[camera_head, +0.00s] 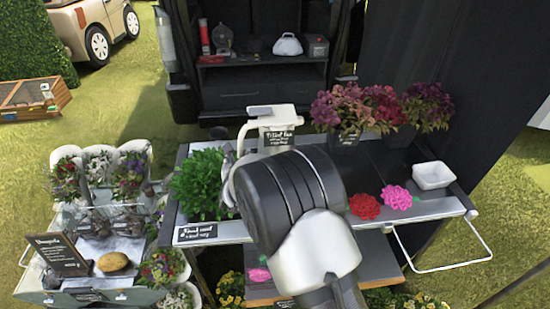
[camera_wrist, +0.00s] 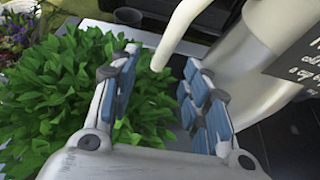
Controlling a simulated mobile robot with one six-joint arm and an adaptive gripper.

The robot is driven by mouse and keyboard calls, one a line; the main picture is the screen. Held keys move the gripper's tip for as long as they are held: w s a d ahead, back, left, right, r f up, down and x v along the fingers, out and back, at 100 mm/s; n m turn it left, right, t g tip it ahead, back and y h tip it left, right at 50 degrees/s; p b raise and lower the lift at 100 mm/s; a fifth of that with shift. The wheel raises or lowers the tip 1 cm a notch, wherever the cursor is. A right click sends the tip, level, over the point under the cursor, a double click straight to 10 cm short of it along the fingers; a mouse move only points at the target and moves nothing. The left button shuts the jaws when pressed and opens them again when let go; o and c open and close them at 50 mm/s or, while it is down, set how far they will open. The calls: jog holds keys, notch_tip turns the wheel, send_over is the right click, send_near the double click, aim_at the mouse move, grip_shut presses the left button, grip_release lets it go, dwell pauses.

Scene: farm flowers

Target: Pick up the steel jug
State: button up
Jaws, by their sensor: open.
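The jug (camera_head: 277,128) is pale cream-white, with a dark label and a handle on its left side. It stands upright at the back of the cart top in the head view. In the wrist view its body (camera_wrist: 235,58) fills the upper right, and its curved handle (camera_wrist: 178,35) reaches down toward the gap between my fingers. My gripper (camera_wrist: 160,85) is open with blue-padded fingers on either side of that gap. In the head view my gripper (camera_head: 232,165) is left of the jug, partly hidden by my wrist. I cannot tell whether the fingers touch the handle.
A leafy green plant (camera_head: 203,183) is close on the left, under my fingers. Purple potted flowers (camera_head: 340,108) stand to the right. Red (camera_head: 364,206) and pink (camera_head: 396,197) blooms and a white bowl (camera_head: 433,176) lie on the cart (camera_head: 455,207). A flower stand (camera_head: 125,298) is at left.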

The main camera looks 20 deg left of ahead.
aim_at(240, 154)
jog(key=x, duration=0.4)
jog(key=shift+w+f+b, duration=0.1)
jog(key=shift+w+b, duration=0.15)
jog(key=shift+b, duration=0.05)
grip_shut()
dwell(0.4)
